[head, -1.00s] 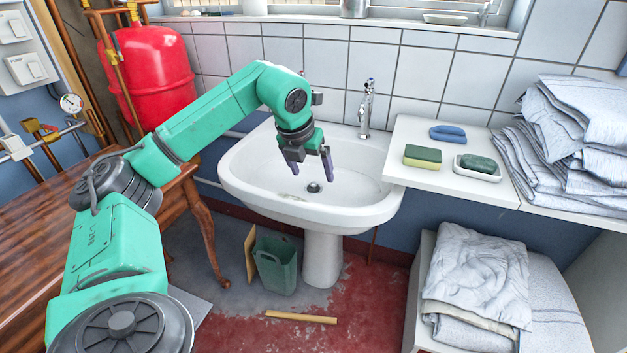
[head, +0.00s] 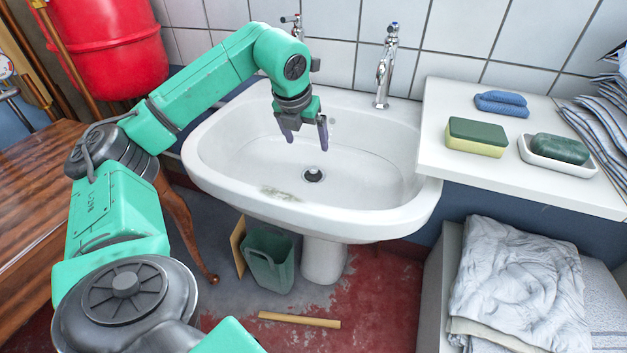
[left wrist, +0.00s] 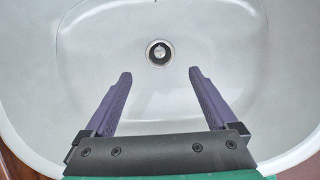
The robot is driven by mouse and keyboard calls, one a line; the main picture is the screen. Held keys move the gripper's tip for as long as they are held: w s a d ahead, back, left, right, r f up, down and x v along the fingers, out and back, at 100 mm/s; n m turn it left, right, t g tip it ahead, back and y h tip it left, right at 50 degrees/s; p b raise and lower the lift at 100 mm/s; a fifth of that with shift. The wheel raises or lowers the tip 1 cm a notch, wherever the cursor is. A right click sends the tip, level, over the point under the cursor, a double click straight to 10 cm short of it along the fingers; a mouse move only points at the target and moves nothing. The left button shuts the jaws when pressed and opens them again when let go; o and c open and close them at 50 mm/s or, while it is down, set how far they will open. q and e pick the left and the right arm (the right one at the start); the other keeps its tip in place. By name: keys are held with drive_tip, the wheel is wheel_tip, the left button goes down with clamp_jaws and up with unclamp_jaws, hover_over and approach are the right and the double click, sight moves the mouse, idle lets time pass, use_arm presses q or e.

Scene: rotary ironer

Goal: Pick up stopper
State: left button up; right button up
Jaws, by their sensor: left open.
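The white sink (head: 225,155) has a small dark round piece in a metal ring at its drain, which looks like the stopper (head: 313,174). In the left wrist view the stopper (left wrist: 159,53) shows as a dark disc with a shiny centre, seen from above. My left gripper (head: 306,138) is open and empty above the bowl, fingers pointing down. In the left wrist view the drain lies just beyond the gap between the purple fingertips (left wrist: 160,73). The fingers touch nothing that I can see. My right gripper is not in view.
Two taps, one chrome tap (head: 385,70) clearly seen, stand at the sink's back. A wooden table (head: 40,200) is at left.

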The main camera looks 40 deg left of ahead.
sight(313, 168)
use_arm(q)
drive_tip(key=b+x, duration=0.1)
drive_tip(key=x, duration=1.2)
drive_tip(key=shift+s+f+b, duration=0.1)
drive_tip(key=shift+f+b, duration=0.05)
drive_tip(key=shift+b, duration=0.15)
drive_tip(key=shift+a+f, duration=0.1)
drive_tip(key=shift+f, duration=0.2)
drive_tip(key=shift+r, duration=0.1)
drive_tip(key=c, duration=1.4)
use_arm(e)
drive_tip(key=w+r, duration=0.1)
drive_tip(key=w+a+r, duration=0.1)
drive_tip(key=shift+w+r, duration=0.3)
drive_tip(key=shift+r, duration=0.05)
